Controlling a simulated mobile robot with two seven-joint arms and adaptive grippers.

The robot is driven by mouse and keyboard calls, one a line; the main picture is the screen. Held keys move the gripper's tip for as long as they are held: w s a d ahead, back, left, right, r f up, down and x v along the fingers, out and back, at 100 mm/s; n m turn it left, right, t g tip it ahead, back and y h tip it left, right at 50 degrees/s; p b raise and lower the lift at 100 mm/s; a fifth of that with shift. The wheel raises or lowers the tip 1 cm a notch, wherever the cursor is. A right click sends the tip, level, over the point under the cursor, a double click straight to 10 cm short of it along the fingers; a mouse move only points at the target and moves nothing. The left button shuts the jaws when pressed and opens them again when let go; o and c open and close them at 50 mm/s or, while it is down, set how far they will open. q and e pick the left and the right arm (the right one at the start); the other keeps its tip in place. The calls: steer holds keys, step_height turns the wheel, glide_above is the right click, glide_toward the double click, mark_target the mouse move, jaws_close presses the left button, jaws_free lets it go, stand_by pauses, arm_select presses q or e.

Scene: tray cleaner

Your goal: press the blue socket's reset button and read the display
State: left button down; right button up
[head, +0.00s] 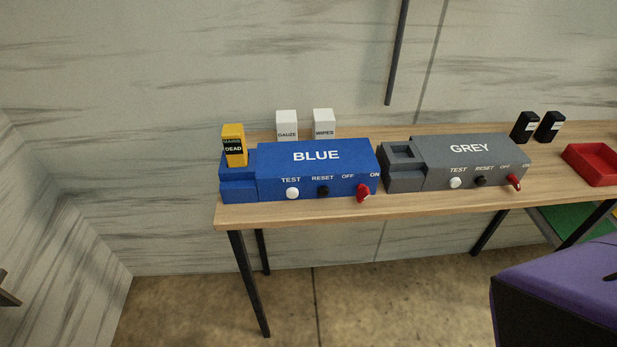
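The blue socket (316,171) stands on the left part of the wooden table. Its front has a white TEST button (292,193), a black RESET button (323,192) and a red OFF/ON knob (363,193). A yellow block with a dark display (233,147) stands in the slot at the socket's left end. The display reads "MAINS DEAD", its upper word small. A dark piece at the left edge (8,289) may be part of my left gripper. A dark tip at the right edge (610,277) may be part of my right gripper. Neither is near the socket.
The grey socket (475,161) with an empty slot stands right of the blue one. White boxes (287,125) (324,123) stand behind. Two black blocks (525,127) (549,127) and a red tray (593,164) lie further right. A purple box (560,285) fills the lower right. The table's front strip (300,212) is clear.

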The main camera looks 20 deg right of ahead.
jaws_close()
steer(key=shift+a, duration=0.15)
stand_by(0.4)
stand_by(0.5)
